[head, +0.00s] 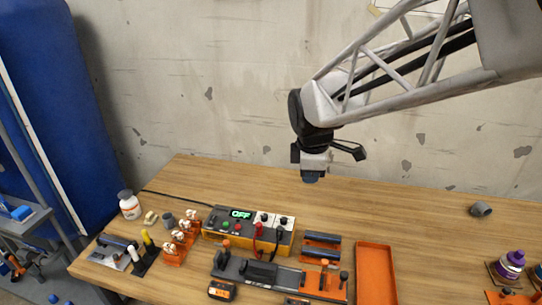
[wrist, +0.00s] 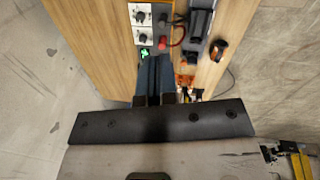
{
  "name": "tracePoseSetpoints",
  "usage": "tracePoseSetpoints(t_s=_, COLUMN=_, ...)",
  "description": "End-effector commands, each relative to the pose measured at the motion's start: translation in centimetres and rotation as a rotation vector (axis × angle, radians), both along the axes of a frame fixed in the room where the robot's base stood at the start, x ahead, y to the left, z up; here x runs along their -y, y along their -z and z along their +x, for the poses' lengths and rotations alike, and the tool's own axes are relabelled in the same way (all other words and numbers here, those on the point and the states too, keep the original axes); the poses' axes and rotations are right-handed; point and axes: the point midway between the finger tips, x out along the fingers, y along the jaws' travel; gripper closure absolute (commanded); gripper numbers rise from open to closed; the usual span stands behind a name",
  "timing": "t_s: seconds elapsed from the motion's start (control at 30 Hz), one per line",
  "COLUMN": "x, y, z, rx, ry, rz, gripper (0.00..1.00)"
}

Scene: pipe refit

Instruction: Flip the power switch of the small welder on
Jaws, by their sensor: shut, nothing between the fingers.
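The small welder (head: 248,232) is a low grey and orange box near the middle of the bench. I cannot tell which control is the power switch. In the wrist view its dials (wrist: 142,26) and part of the green display (wrist: 145,53) show just past my fingertips, which hide part of it. My gripper (head: 311,178) is shut and empty, pointing down, above the bench and up-right of the welder in the head view. It looks apart from the welder.
A clamp fixture (head: 262,272) lies in front of the welder, an orange tray (head: 375,275) to its right. Orange holders with pipe fittings (head: 178,245) and a white bottle (head: 129,205) stand left. A grey fitting (head: 481,209) lies right. The bench behind the welder is mostly clear.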

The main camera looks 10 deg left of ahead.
Motion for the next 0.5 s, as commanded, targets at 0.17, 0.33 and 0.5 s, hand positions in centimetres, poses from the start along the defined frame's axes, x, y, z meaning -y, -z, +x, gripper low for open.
tracePoseSetpoints(t_s=0.17, x=-4.2, y=1.2, z=1.6, rx=-0.004, ry=-0.198, rz=-0.034, gripper=1.00)
tracePoseSetpoints(t_s=0.33, x=-8.2, y=2.4, z=2.9, rx=-0.008, ry=-0.386, rz=-0.064, gripper=1.00)
tracePoseSetpoints(t_s=0.5, x=-12.4, y=3.9, z=3.8, rx=-0.011, ry=-0.573, rz=-0.095, gripper=1.00)
